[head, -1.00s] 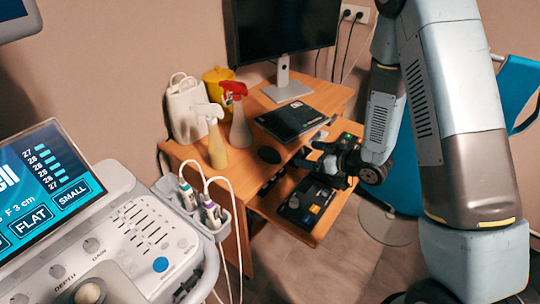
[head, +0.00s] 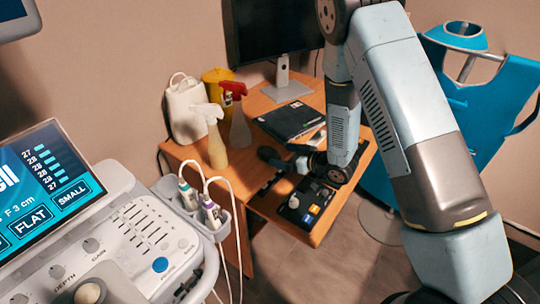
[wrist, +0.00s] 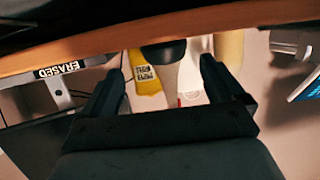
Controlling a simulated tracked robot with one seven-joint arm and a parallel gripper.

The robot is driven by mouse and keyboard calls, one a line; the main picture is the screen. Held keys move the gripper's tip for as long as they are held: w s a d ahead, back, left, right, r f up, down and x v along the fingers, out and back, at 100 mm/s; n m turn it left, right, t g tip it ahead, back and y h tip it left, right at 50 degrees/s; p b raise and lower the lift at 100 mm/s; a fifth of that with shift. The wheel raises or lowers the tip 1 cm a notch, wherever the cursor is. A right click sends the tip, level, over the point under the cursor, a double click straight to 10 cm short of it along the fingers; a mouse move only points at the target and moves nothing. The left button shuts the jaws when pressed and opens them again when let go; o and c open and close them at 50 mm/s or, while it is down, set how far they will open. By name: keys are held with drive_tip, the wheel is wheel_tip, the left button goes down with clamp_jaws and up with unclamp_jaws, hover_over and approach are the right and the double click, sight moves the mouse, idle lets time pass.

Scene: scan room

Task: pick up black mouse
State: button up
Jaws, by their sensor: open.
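The black mouse (head: 267,153) lies on the wooden desk, near its front edge and in front of the spray bottles. My gripper (head: 277,161) is right beside it on the right, low at desk height, with its fingers towards the mouse. In the wrist view, which looks upside down, the mouse is a dark rounded shape (wrist: 164,52) beyond the gap between my two spread fingers (wrist: 165,82). My gripper is open and empty. Whether a finger touches the mouse cannot be told.
Spray bottles (head: 216,145) and a yellow container (head: 217,77) stand behind the mouse. A dark book (head: 290,122) and the monitor (head: 275,35) are on the desk. A lower shelf (head: 318,225) holds a dark device (head: 305,203). The ultrasound console (head: 150,240) is at left.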

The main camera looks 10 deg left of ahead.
sight(275, 154)
drive_tip(key=x, duration=0.4)
drive_tip(key=shift+s+a, duration=0.3)
drive_tip(key=shift+a, duration=0.05)
drive_tip(key=shift+w+a, duration=0.2)
drive_tip(key=shift+a, duration=0.1)
drive_tip(key=shift+c, duration=0.4)
drive_tip(key=c, duration=1.1)
